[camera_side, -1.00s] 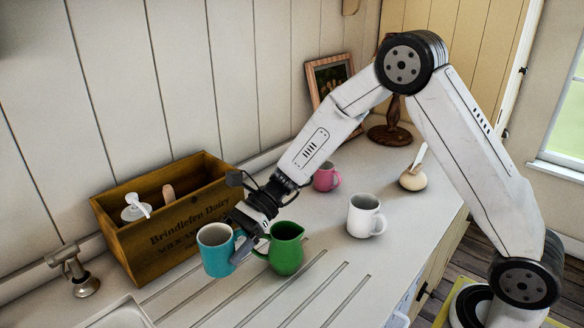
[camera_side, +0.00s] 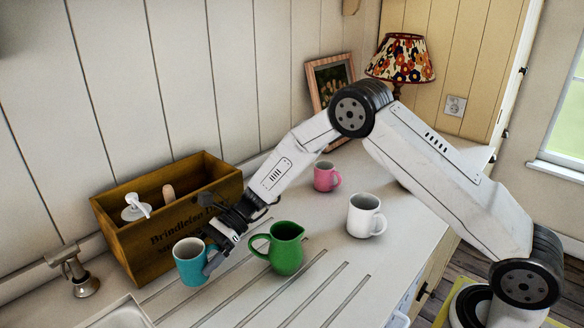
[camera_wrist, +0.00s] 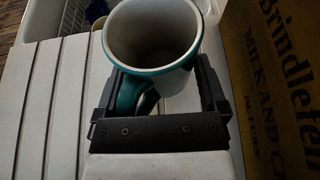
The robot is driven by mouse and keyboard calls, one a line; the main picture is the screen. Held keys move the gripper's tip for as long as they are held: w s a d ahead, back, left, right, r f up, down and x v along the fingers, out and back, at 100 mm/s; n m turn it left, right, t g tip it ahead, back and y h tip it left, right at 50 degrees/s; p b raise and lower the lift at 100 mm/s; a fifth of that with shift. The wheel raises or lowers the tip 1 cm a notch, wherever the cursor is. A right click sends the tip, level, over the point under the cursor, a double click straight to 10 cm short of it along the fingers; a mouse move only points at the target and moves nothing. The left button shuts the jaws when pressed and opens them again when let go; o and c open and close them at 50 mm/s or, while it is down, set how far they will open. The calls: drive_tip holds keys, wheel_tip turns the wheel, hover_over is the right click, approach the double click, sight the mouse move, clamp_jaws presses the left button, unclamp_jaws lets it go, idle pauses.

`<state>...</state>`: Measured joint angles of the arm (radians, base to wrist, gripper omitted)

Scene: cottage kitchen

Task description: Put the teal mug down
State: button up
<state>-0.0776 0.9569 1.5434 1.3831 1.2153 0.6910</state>
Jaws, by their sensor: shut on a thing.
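The teal mug (camera_side: 190,262) is upright in front of the wooden crate, over the grooved drainboard. In the side view I cannot tell whether its base touches the counter. In the wrist view the mug (camera_wrist: 152,40) shows a white inside and a teal rim, and it looks empty. My gripper (camera_side: 212,262) is shut on the mug at its handle side; in the wrist view the jaws (camera_wrist: 160,95) stand on both sides of the teal handle.
The wooden crate (camera_side: 150,235) stands close behind the mug. A green jug (camera_side: 287,250) is right of my gripper. A white mug (camera_side: 364,216) and pink mug (camera_side: 325,177) stand farther right. The sink edge (camera_side: 115,310) and tap (camera_side: 75,272) are at left. Bare grooved drainboard (camera_side: 240,300) lies in front.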

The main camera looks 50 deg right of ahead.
sight(202, 268)
drive_tip(key=shift+w+f, duration=0.25)
drive_tip(key=shift+f, duration=1.55)
drive_tip(key=shift+f, duration=0.1)
drive_tip(key=o, duration=1.1)
